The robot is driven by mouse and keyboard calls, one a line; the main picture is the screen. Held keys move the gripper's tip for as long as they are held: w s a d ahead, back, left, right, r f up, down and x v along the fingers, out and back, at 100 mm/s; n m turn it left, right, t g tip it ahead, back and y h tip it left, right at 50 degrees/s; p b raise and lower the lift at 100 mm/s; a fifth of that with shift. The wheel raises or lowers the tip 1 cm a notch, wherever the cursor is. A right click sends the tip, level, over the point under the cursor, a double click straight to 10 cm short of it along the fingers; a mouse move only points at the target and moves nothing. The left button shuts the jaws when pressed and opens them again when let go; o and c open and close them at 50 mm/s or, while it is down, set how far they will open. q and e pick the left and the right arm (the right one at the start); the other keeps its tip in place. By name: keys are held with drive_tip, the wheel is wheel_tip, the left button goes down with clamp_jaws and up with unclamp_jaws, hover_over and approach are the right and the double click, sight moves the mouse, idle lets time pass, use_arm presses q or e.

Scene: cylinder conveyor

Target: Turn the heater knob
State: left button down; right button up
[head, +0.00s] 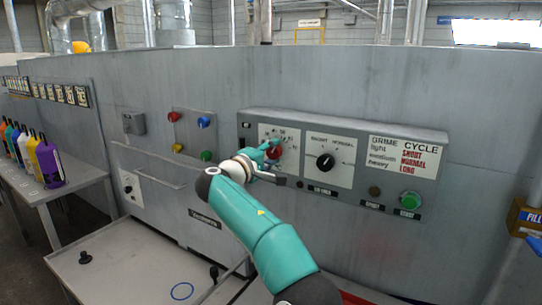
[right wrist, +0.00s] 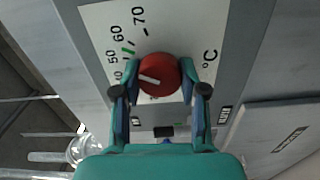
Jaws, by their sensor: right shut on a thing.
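The heater knob (head: 274,153) is red and sits on a white temperature dial plate on the grey control panel (head: 402,190). In the right wrist view the knob (right wrist: 165,70) has a white pointer line on its left side, aimed left and slightly up, below the green mark near 50 and 60. My right gripper (head: 269,149) reaches the dial from below. In the right wrist view its fingers (right wrist: 161,89) are on both sides of the knob, shut on it. The gripper hides part of the dial. My left gripper is not in view.
A black knob (head: 325,161) is on the dial plate to the right. A green button (head: 411,199) is at the lower right. Red, blue, yellow and green buttons are on a plate to the left. Several bottles (head: 49,166) stand on a table at far left.

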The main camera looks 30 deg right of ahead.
drive_tip(key=shift+f, duration=0.4)
drive_tip(key=o, duration=0.9)
drive_tip(key=shift+o, duration=1.2)
drive_tip(key=shift+r, duration=0.15)
drive_tip(key=shift+r, duration=0.1)
drive_tip(key=v, duration=1.2)
drive_tip(key=shift+w, duration=0.1)
